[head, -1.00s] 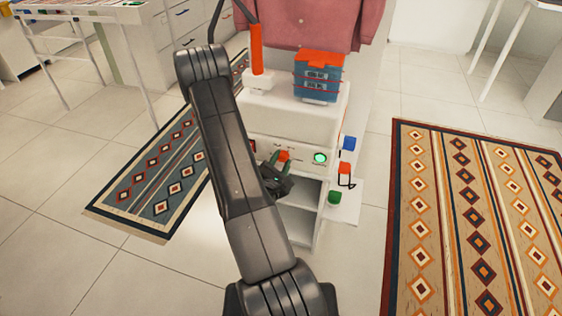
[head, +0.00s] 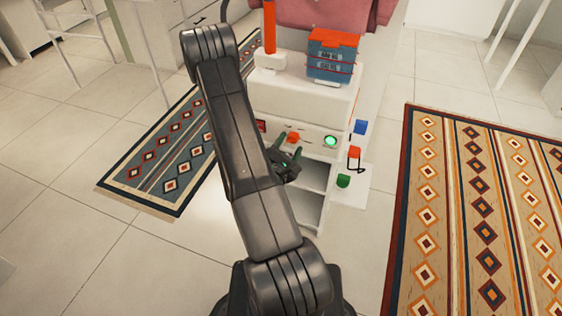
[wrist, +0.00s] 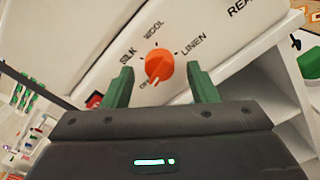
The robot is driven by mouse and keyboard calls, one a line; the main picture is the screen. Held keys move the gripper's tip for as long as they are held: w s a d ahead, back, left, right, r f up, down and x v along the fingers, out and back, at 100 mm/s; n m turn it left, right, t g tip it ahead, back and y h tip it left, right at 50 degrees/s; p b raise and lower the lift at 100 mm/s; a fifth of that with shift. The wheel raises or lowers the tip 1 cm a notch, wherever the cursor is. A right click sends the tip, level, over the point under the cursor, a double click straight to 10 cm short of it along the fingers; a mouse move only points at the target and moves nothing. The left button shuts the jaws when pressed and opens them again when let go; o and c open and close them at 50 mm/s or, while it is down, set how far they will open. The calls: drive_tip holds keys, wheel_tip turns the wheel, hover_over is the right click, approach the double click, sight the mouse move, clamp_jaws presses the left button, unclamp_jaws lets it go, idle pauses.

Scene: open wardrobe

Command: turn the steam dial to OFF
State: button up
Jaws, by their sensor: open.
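The orange steam dial (wrist: 158,65) sits on the white front panel, with SILK, WOOL and LINEN printed around it. Its pale pointer mark faces down and slightly left in the wrist view, towards a small label that looks like OFF and is partly hidden. The dial also shows in the head view (head: 293,137). My gripper (wrist: 161,78) is open, with one green finger on each side of the dial. A gap shows between the dial and each finger. In the head view my gripper (head: 289,146) is just in front of the panel.
A green-lit round button (head: 330,141) is right of the dial, and a red display (head: 261,126) is left of it. A blue box with an orange lid (head: 332,58) stands on top of the unit. Open shelves lie below the panel.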

drive_tip(key=v, duration=1.2)
drive_tip(key=shift+s, duration=0.2)
drive_tip(key=x, duration=1.3)
drive_tip(key=shift+w, duration=0.4)
drive_tip(key=shift+s, duration=0.1)
